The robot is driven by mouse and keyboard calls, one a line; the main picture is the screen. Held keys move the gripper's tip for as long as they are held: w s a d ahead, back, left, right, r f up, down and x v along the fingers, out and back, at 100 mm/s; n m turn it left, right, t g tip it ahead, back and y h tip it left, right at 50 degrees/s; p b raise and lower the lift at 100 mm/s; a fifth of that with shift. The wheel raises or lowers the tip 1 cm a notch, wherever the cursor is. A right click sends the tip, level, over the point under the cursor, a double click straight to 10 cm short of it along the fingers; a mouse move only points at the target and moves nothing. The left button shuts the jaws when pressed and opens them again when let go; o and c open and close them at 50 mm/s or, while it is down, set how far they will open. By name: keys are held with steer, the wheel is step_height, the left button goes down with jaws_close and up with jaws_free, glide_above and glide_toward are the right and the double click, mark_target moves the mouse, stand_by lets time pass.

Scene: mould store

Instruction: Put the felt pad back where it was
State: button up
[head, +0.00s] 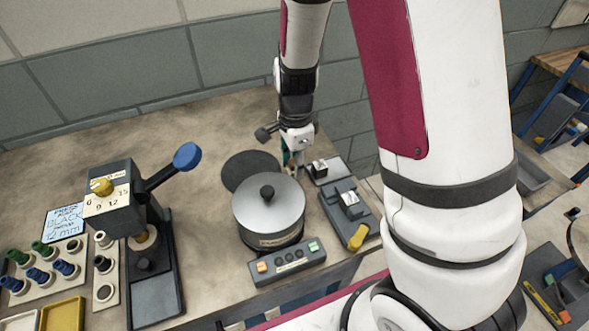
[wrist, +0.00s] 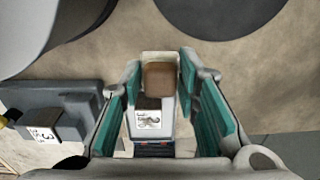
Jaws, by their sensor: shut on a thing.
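My gripper (head: 292,163) is low over the bench, behind and right of the round pot. In the wrist view its teal-padded fingers (wrist: 160,80) are shut on a small block with a brown face and a cream rim (wrist: 160,77). This block may be the felt pad, but I cannot tell for sure. In the head view the fingers mostly hide it. A flat dark round disc (head: 240,168) lies on the bench left of my gripper; it also shows in the wrist view (wrist: 222,12).
A lidded pot (head: 268,205) stands close in front, with a button box (head: 287,262) before it. A small tray (head: 340,172) and a grey device with a yellow handle (head: 348,212) are at right. A lever press (head: 150,260) stands left. Bare bench lies behind the disc.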

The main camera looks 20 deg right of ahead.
steer(key=shift+f, duration=1.35)
steer(key=o, duration=1.1)
steer(key=shift+f, duration=0.1)
step_height(320, 180, up, 12)
steer(key=shift+s+r+p, duration=0.1)
steer(key=shift+r+p, duration=0.05)
steer(key=shift+p, duration=0.3)
steer(key=s+r+n+t, duration=0.4)
steer(key=s+r+n, duration=1.3)
steer(key=s+n, duration=0.1)
steer(key=shift+s+d+r+t, duration=0.15)
steer(key=shift+s+t, duration=0.25)
steer(key=shift+s, duration=0.2)
